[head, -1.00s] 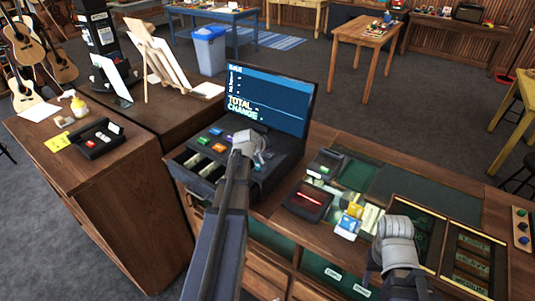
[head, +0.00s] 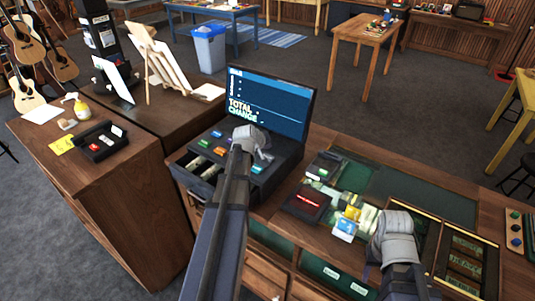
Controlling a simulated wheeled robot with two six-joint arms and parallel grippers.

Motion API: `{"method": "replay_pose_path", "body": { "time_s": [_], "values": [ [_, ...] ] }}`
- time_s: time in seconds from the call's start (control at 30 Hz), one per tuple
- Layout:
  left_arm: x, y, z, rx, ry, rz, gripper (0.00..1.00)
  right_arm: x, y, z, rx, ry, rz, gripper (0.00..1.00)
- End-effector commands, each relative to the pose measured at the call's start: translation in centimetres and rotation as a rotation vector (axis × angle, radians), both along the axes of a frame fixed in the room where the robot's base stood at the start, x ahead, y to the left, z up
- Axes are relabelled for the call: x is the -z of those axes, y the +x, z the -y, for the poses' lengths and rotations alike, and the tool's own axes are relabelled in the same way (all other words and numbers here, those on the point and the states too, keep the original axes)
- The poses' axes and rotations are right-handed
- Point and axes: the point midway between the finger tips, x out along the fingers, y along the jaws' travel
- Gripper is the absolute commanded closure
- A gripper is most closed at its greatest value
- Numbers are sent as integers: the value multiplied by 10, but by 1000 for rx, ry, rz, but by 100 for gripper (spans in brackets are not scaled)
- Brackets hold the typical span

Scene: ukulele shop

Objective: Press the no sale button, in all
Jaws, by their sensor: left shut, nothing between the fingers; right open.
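The cash register (head: 290,152) stands on the wooden counter, with a blue screen (head: 268,102) reading "TOTAL CHANGE". The button labels are too small to read, so I cannot tell which is no sale. The cash drawer (head: 192,176) stands out at the front left. My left gripper (head: 254,142) is shut and empty, over the right part of the panel, hiding some buttons. My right gripper (head: 396,228) is over the counter at the right; its fingers are hard to see.
A card terminal with a red display (head: 311,199) and several cards (head: 347,222) lie between register and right gripper. Framed panels (head: 466,258) lie at the right. A second counter (head: 95,180) with a small black device (head: 98,140) and yellow bottle (head: 79,106) stands left.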

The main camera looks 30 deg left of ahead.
Motion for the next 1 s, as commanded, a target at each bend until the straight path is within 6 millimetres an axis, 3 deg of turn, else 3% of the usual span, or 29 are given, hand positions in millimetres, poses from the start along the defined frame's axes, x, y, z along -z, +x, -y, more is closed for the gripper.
{"method": "replay_pose_path", "body": {
  "time_s": [0.03,0.23,1.0],
  "values": [
    [-10,0,0,0,0,0,100,-10,0,0,0,0,0,50],
    [-26,0,0,0,0,0,100,-26,0,0,0,0,0,50],
    [-25,0,0,0,0,0,100,-25,0,0,0,0,0,50]
  ]
}}
